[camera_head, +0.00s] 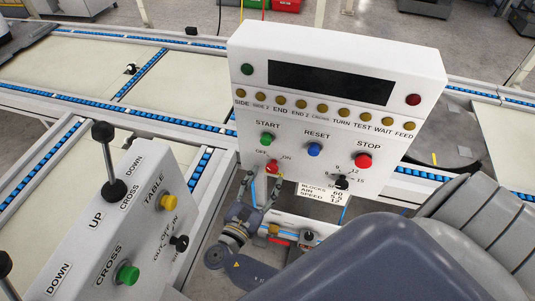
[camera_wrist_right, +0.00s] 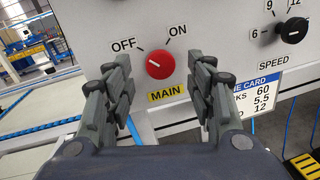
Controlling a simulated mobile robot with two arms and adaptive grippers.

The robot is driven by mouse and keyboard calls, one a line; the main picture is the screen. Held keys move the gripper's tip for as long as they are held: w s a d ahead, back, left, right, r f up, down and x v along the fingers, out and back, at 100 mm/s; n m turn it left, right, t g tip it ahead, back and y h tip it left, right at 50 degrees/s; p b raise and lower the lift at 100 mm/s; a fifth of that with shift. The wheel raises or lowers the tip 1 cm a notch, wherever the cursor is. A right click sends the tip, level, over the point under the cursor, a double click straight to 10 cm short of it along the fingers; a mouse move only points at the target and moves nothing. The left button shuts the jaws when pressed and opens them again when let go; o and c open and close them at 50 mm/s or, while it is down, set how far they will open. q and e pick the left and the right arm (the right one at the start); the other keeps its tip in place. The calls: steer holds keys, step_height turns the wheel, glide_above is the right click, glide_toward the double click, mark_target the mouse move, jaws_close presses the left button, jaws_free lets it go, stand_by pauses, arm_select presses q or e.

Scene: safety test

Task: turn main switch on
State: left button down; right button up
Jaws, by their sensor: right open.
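The main switch is a red round knob (camera_wrist_right: 160,64) on the white control panel, between the printed words OFF and ON and above a yellow MAIN label (camera_wrist_right: 167,95). Its white mark points up and left, toward OFF. In the head view the red knob (camera_head: 272,167) sits low on the panel, under the green START button. My right gripper (camera_head: 262,186) is open and empty just below and in front of the knob. In the wrist view its fingers (camera_wrist_right: 162,80) stand either side of the knob, seemingly not touching it. My left gripper is not in view.
The white panel (camera_head: 330,45) also carries a blue RESET button (camera_head: 314,150), a red STOP button (camera_head: 363,160) and a black speed knob (camera_head: 342,182). A second panel with levers (camera_head: 115,185) stands at the left. Conveyor tables (camera_head: 70,65) lie behind.

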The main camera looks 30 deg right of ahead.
mark_target(271, 170)
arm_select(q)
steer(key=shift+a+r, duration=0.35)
arm_select(e)
steer(key=shift+x, duration=1.95)
steer(key=c, duration=1.1)
